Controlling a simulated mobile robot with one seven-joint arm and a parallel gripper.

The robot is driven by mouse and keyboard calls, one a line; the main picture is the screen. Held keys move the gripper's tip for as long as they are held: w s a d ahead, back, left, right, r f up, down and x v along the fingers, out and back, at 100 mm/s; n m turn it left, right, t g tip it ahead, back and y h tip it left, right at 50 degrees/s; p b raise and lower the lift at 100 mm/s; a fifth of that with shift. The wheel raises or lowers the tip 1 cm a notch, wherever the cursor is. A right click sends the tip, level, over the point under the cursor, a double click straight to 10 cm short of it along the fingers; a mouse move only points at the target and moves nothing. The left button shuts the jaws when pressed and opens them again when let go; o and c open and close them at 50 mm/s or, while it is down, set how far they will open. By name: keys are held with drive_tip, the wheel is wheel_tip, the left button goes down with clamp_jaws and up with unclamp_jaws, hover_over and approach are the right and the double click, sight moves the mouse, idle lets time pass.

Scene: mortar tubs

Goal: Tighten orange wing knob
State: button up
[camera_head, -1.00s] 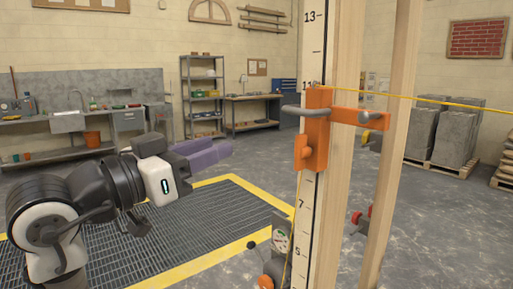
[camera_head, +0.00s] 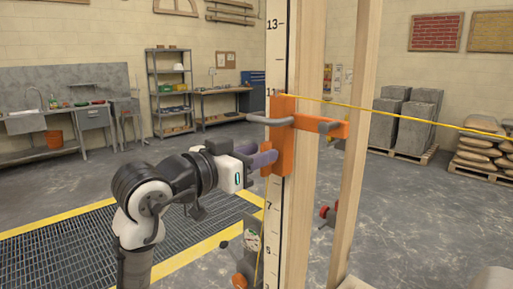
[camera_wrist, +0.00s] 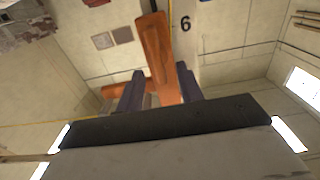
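The orange wing knob (camera_head: 266,162) sits on the left side of the orange clamp (camera_head: 282,140), low on its body. The clamp is on the numbered wooden pole (camera_head: 275,215). My gripper (camera_head: 259,155) has purple fingers and is right at the knob, pointing right, partly overlapping it. In the wrist view the two dark fingers (camera_wrist: 162,84) stand apart, with an orange part of the clamp or knob (camera_wrist: 158,50) showing between and beyond them. Whether either finger touches the knob cannot be told; its far side is hidden.
A grey bar handle (camera_head: 271,119) sticks out of the clamp just above my gripper. A yellow line (camera_head: 420,118) runs right from the clamp. A gauge (camera_head: 252,242) sits lower on the pole. A second wooden post (camera_head: 357,150) stands to the right.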

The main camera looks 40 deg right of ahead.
drive_tip(key=shift+d, duration=0.25)
clamp_jaws()
